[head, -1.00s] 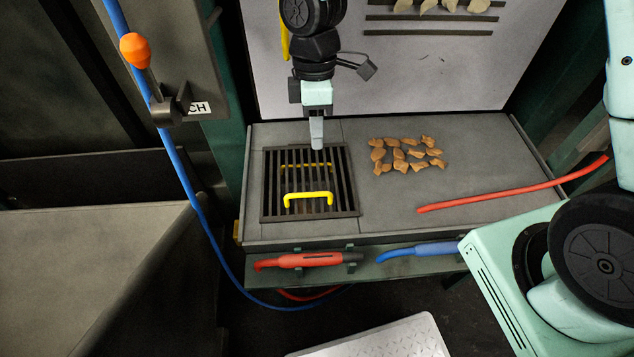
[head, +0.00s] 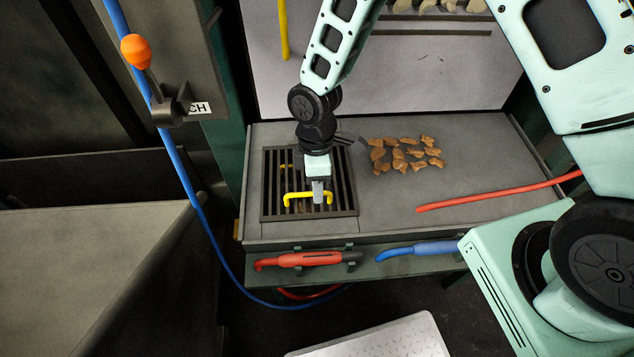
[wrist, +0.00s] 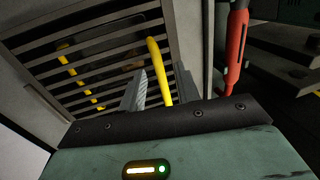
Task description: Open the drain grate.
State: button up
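The drain grate (head: 347,180) is a dark barred panel lying flat in the grey bench top, with two yellow handles. Its near yellow handle (head: 290,197) stands up from the bars; the far yellow handle (head: 284,166) is partly hidden behind my arm. My gripper (head: 318,197) points down at the right part of the near handle. In the wrist view my gripper (wrist: 163,88) is open, a finger on each side of the near handle (wrist: 154,58), with gaps showing. The grate (wrist: 115,14) fills the upper left there.
Several brown lumps (head: 403,153) lie right of the grate. A red rod (head: 500,193) lies on the bench's right side. A red-handled tool (head: 300,259) and a blue one (head: 415,250) sit along the front ledge. A blue hose (head: 183,180) hangs at the left.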

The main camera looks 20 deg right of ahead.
jog(key=shift+c, duration=0.2)
grip_shut()
jog(key=shift+r, duration=0.1)
